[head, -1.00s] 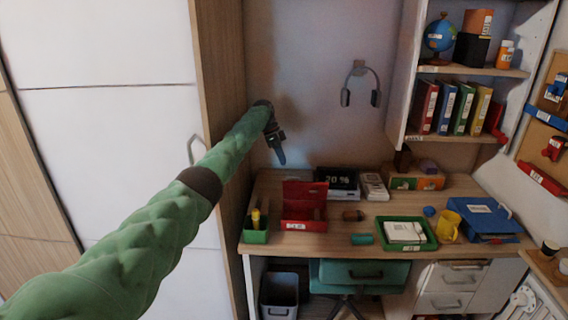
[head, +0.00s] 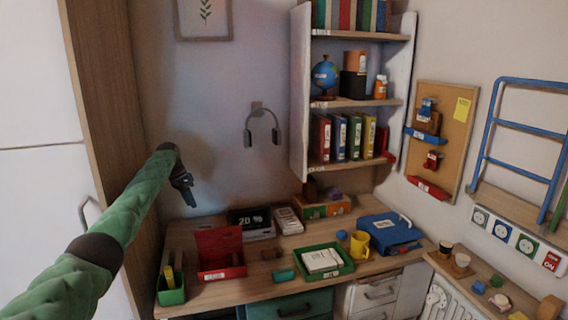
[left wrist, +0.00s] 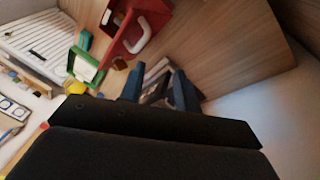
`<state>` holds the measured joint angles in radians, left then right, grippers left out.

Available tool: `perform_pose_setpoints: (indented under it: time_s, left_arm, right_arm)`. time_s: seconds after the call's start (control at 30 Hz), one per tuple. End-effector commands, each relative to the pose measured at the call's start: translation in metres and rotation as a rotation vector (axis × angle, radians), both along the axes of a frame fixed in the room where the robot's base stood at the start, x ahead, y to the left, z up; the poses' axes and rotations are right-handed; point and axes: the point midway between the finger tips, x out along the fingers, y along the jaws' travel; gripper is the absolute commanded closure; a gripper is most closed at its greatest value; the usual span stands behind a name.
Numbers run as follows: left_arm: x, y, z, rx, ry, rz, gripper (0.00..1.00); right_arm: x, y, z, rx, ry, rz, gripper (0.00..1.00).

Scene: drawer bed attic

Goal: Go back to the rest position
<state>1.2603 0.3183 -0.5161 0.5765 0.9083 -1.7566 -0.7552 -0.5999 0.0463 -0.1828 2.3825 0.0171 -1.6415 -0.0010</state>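My left arm comes in from the left in the head view, and its dark gripper (head: 187,194) hangs in the air near the back wall, above the left part of the desk (head: 215,289). In the left wrist view the two fingers of my left gripper (left wrist: 158,92) stand apart. Nothing is seen held between them; the desk items show beyond them. My right gripper is in no view.
The desk holds a red box (head: 220,262), a green pen cup (head: 171,288), a green tray (head: 324,264), a yellow mug (head: 359,244) and a blue binder (head: 390,233). A tall wardrobe (head: 110,110) stands at the left. A wall shelf (head: 352,102) hangs above the desk.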

Motion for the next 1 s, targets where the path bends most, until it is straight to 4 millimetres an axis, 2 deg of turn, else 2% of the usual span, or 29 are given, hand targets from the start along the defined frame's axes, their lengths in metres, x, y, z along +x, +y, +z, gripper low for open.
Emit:
perform_pose_setpoints:
  time_s: [0.17,0.3,0.4,0.5,0.6,0.67,0.8,1.0]
  left_arm:
    - [0.014,-0.02,0.061,0.101,-0.111,0.113,0.67]
    - [0.019,-0.05,0.135,0.164,-0.266,0.207,0.67]
    - [0.014,-0.076,0.183,0.187,-0.386,0.268,0.67]
    - [0.0,-0.102,0.206,0.194,-0.486,0.32,0.67]
    - [-0.02,-0.127,0.213,0.187,-0.573,0.366,0.67]
    - [-0.035,-0.142,0.21,0.177,-0.618,0.39,0.67]
    - [-0.07,-0.166,0.194,0.15,-0.694,0.435,0.67]
    - [-0.121,-0.188,0.159,0.108,-0.756,0.48,0.67]
  right_arm:
    - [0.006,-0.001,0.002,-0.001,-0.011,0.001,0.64]
    - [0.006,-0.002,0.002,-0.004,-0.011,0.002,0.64]
    - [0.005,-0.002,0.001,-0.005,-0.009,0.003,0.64]
    - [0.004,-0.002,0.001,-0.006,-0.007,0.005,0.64]
    - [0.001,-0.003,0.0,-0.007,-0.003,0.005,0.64]
    - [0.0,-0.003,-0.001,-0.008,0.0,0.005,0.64]
    - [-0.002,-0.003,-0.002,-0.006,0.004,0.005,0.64]
    - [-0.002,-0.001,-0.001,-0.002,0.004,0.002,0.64]
